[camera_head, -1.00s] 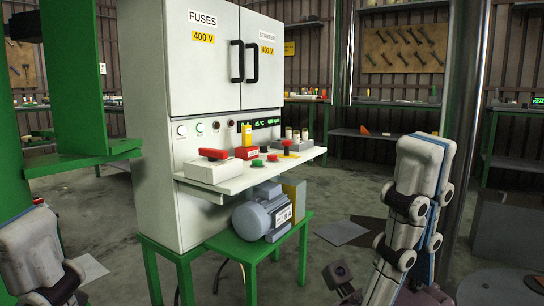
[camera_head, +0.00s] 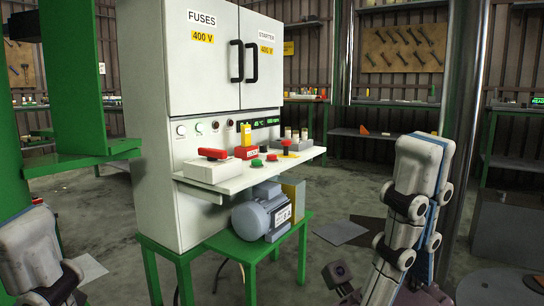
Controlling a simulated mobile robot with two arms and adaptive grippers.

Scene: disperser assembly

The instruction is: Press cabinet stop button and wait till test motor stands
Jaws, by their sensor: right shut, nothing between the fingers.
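The white cabinet (camera_head: 205,80) stands on a green frame. On its pull-out shelf (camera_head: 250,180) I see a green button (camera_head: 257,163) and a red button (camera_head: 272,157) side by side; a red-topped knob (camera_head: 286,143) is behind them. The grey test motor (camera_head: 262,214) sits below on the green stand; its shaft is too small to judge for turning. A green-lit display (camera_head: 262,123) is on the cabinet front, its figures hard to read. My right gripper (camera_head: 340,274) is low, right of the motor, shut and empty, away from the buttons. My left gripper is not in view.
A green column (camera_head: 75,80) stands at the left. Floor right of the stand is open, with a flat plate (camera_head: 340,232) on it.

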